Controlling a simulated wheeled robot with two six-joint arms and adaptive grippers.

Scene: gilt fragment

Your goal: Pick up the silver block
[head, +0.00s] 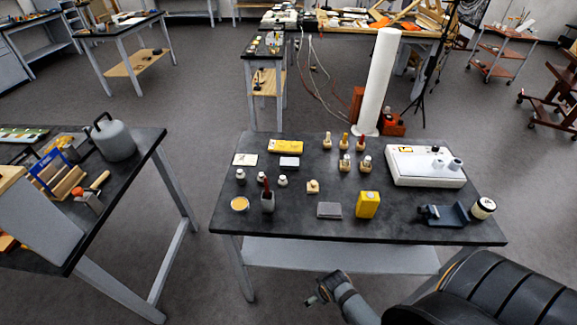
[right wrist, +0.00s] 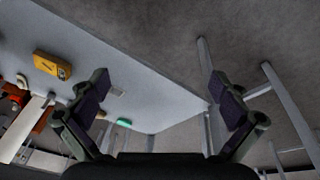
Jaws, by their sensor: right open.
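A flat grey block (head: 329,210), the one silver-looking block I see, lies near the front middle of the dark table (head: 290,226), just left of a yellow box (head: 367,205). My right gripper (head: 323,289) is below and in front of the table's front edge, apart from the block. In the right wrist view its two fingers (right wrist: 160,95) are spread wide with nothing between them. I cannot make out the block in that view. My left gripper is not in view.
Small bottles, a round tin (head: 240,204), a dark holder (head: 267,201) and a blue-grey vise-like tool (head: 443,214) share the tabletop. A white instrument (head: 425,167) stands at right. The right wrist view shows a pale surface (right wrist: 150,70) with a yellow device (right wrist: 52,66).

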